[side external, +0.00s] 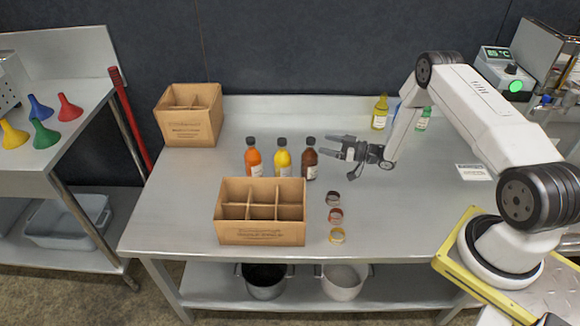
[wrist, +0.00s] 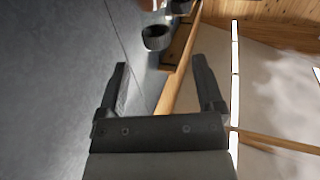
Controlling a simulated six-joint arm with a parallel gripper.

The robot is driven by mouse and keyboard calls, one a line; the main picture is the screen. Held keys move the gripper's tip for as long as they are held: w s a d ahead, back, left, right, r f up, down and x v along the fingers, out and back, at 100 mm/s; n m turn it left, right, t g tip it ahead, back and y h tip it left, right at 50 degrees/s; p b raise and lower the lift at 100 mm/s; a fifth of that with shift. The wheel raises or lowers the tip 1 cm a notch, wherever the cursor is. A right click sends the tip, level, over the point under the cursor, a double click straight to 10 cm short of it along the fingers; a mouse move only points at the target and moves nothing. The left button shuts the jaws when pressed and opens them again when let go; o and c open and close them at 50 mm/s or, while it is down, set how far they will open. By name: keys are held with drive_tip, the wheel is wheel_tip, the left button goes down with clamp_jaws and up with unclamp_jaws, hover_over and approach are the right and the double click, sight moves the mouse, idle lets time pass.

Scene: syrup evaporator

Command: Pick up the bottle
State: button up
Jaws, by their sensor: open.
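Three dark-capped bottles stand upright in a row on the steel table: an orange bottle (side external: 254,160), a yellow bottle (side external: 283,161) and a dark brown bottle (side external: 310,162). My gripper (side external: 326,145) is open and empty, just right of the brown bottle at about cap height, with its fingers pointing left. In the wrist view, my gripper (wrist: 161,62) shows both fingers spread apart with nothing between them. A dark ribbed cap (wrist: 157,38) lies beyond the fingertips, with another dark cap (wrist: 180,6) partly cut off at the top edge.
A divided cardboard box (side external: 262,234) stands in front of the bottles, and another box (side external: 188,115) at the back left. Loose lids (side external: 336,215) lie right of the front box. A yellow-green bottle (side external: 380,113) and a green bottle (side external: 423,120) stand at the back. The table's right front is clear.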

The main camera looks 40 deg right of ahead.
drive_tip(key=shift+w, duration=0.15)
drive_tip(key=shift+x, duration=3.8)
drive_tip(key=shift+d, duration=0.1)
clamp_jaws()
drive_tip(key=shift+w, duration=0.1)
